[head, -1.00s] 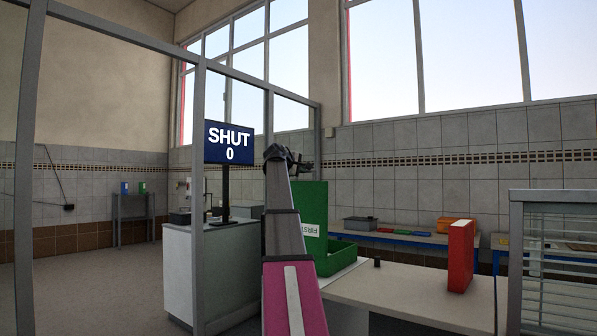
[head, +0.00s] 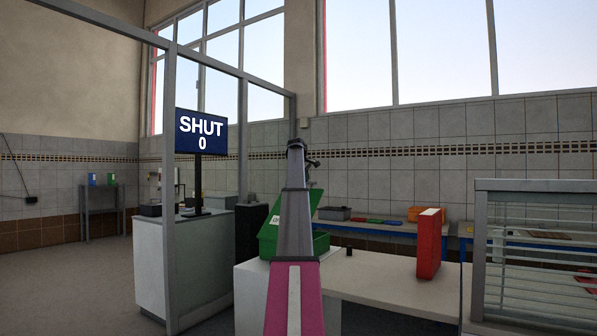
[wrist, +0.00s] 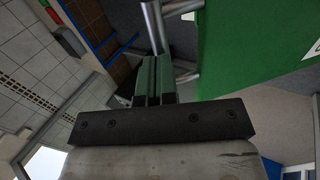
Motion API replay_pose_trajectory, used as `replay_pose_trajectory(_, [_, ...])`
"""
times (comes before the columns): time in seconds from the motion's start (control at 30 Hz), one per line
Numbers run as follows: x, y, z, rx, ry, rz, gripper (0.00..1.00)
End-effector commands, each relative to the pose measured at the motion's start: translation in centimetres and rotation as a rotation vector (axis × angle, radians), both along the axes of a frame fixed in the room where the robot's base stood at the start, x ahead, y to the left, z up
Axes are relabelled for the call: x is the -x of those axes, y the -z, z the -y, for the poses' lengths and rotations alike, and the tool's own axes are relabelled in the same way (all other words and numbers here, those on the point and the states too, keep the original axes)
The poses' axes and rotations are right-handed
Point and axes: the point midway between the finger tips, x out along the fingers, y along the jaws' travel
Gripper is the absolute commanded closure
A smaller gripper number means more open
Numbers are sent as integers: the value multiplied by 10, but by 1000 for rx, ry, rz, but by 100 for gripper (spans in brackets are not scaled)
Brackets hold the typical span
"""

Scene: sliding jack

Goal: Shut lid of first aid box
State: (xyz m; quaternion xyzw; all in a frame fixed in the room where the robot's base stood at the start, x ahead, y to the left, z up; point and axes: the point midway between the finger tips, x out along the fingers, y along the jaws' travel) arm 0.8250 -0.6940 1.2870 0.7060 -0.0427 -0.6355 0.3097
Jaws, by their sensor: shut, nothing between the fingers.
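The first aid box is a green open tray (head: 320,243) on the pale worktop, partly behind my arm in the head view. Its green lid (head: 268,238), with a white label, stands tilted, its upper edge leaning right and away over the tray. My arm covers the middle of the lid. My gripper (head: 313,163) is above the lid's upper edge in the head view. In the wrist view, my gripper's fingers (wrist: 154,80) are together and empty, and the green lid (wrist: 245,50) fills the upper right, close beside them. I cannot tell whether they touch.
A red binder (head: 429,245) stands on the worktop (head: 385,283) right of the box, with a small black peg (head: 349,251) between. A sign (head: 201,132) reads SHUT 0 on a left cabinet. A grey slatted frame (head: 535,250) stands at the right.

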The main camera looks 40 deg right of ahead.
Motion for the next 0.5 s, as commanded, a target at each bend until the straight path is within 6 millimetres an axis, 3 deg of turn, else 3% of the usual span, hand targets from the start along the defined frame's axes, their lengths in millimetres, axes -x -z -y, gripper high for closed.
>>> replay_pose_trajectory(0.37, [-23, 72, 54, 2, 1, -1, 100])
replay_pose_trajectory(0.5, [-31, 100, 73, -95, 2, -39, 100])
